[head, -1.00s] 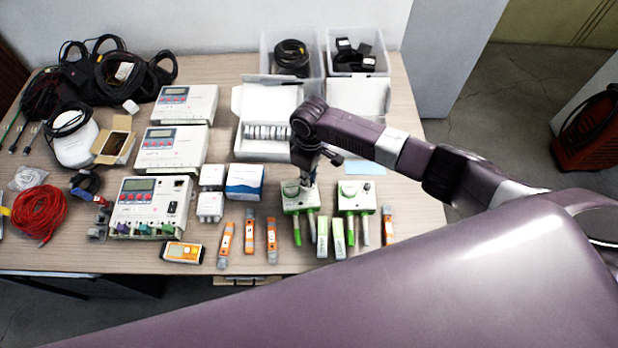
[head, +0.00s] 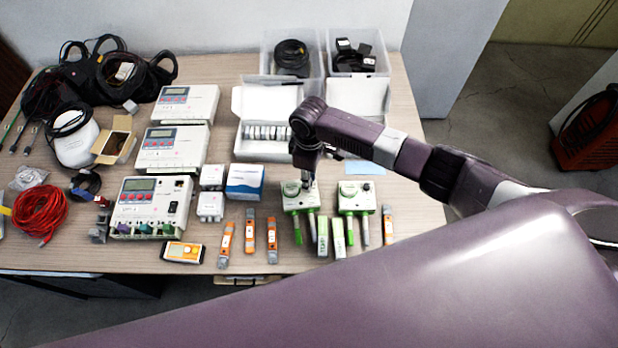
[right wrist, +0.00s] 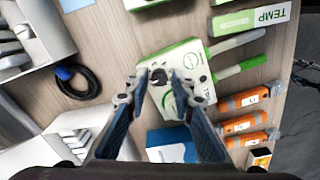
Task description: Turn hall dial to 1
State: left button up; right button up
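Two white and green sensor units stand side by side toward the table's front right, a left one (head: 292,205) and a right one (head: 368,200). I cannot read which is the hall unit. My right gripper (head: 305,183) points down over the left unit. In the right wrist view, that unit (right wrist: 198,62) lies under the gripper (right wrist: 159,80). The dial's markings are too small to read. My left gripper is out of view.
Green-white sticks, one marked TEMP (right wrist: 270,17), and orange sticks (head: 272,240) lie in front and beside the units. A small blue-white box (head: 244,183) stands to the left. A white open carton (head: 265,105) is behind. Controllers and cables fill the left side.

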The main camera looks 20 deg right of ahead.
notch_tip(320, 180, up, 12)
dwell(0.5)
jog(key=shift+d, duration=0.1)
dwell(0.4)
